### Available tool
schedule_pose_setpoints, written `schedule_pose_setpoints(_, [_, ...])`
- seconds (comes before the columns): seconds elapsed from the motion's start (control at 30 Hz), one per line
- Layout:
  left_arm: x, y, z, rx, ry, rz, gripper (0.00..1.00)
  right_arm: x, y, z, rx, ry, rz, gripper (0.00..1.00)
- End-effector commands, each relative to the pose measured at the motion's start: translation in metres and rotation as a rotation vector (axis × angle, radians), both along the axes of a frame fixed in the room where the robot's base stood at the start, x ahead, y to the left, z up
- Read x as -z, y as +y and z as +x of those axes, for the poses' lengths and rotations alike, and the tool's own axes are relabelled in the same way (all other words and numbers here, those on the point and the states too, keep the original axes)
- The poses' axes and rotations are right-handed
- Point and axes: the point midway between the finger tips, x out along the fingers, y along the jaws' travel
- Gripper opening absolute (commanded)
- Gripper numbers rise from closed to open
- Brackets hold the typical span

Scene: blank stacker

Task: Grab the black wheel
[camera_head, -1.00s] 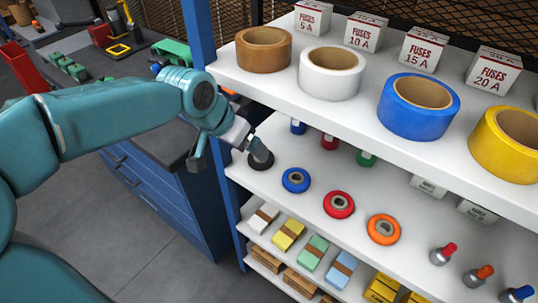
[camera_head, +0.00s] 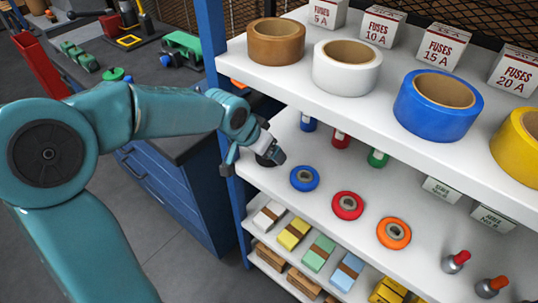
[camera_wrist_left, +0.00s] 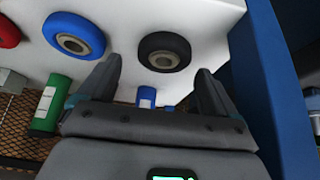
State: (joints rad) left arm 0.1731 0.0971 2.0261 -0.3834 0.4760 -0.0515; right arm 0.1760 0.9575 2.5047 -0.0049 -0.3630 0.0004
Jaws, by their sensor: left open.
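The black wheel (camera_wrist_left: 164,52) lies on the white middle shelf (camera_head: 325,215), close to the shelf's left end. It has a dark rim and a metal hub. My left gripper (camera_wrist_left: 160,80) is open, with its two fingers apart and the black wheel beyond and between their tips in the wrist view. In the head view my left gripper (camera_head: 276,158) is over the left end of the shelf and mostly hides the black wheel. I cannot tell whether a finger touches it. My right gripper does not show.
A blue wheel (camera_head: 304,178), a red wheel (camera_head: 347,205) and an orange wheel (camera_head: 393,232) lie in a row to the right. A blue upright post (camera_wrist_left: 265,80) stands close beside the gripper. The upper shelf with tape rolls (camera_head: 347,68) hangs above.

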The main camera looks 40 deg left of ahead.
Motion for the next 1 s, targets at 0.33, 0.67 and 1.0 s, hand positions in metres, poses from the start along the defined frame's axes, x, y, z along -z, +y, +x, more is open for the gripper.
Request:
schedule_pose_setpoints(0.33, [0.030, -0.001, 0.020, 0.000, 0.000, 0.000, 0.92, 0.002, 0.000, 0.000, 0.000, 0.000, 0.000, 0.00])
schedule_pose_setpoints(0.67, [0.030, -0.001, 0.020, 0.000, 0.000, 0.000, 0.42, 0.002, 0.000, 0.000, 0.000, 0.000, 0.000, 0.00])
schedule_pose_setpoints(1.0, [0.026, -0.001, 0.020, 0.000, 0.000, 0.000, 0.42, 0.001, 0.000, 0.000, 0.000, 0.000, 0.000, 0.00])
